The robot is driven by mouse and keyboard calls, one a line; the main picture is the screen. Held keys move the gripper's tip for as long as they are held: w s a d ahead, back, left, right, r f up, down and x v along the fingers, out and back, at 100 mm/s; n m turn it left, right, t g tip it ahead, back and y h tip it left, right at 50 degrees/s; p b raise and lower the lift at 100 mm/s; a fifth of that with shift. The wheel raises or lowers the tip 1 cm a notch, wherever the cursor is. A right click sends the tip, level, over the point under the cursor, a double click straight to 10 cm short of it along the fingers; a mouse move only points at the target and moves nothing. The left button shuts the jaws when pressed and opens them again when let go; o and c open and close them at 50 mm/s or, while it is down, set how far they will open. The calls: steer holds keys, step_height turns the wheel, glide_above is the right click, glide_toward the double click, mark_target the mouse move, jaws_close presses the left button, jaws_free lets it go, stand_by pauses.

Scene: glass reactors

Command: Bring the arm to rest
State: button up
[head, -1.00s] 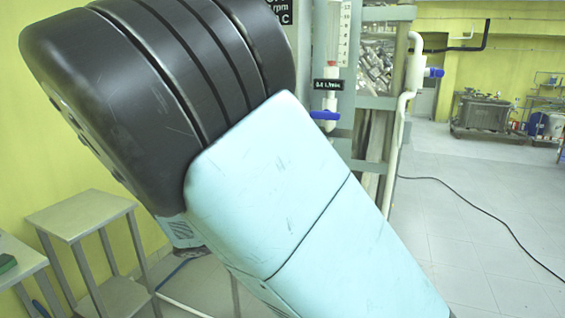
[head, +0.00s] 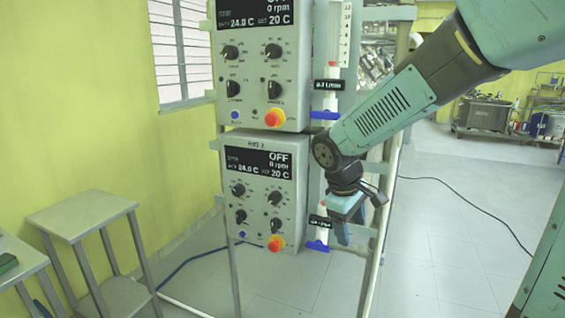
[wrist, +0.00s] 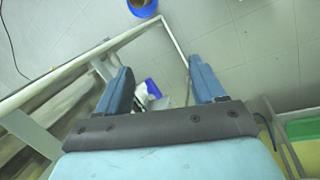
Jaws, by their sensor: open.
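My arm reaches in from the upper right in the head view and bends down at its wrist. My gripper (head: 345,230) hangs at its end, in front of the right side of the rack and close to the lower flow meter's blue valve (head: 318,247). In the wrist view my gripper (wrist: 163,85) shows two blue fingers spread apart. Nothing is held between them. A blue valve handle (wrist: 153,89) and white fitting show past the gap. I cannot tell whether the gripper touches the valve or rack.
Two control boxes, an upper one (head: 260,100) and a lower one (head: 262,215), both reading OFF, hang on the rack (head: 370,290). A small side table (head: 85,213) stands at left. A cable (head: 480,212) lies on the open floor at right.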

steer(key=s+d+r+m+t+y, duration=0.1)
steer(key=s+d+r+m+t, duration=0.1)
steer(key=s+d+r+m, duration=0.2)
steer(key=s+d+r+m+t+y, duration=0.1)
steer(key=s+r+m, duration=0.4)
steer(key=s, duration=0.5)
steer(key=d+r+t, duration=0.1)
steer(key=d+r, duration=0.1)
steer(key=shift+s+d+y, duration=0.3)
steer(key=shift+d+y, duration=0.05)
steer(key=shift+y, duration=0.05)
stand_by(0.8)
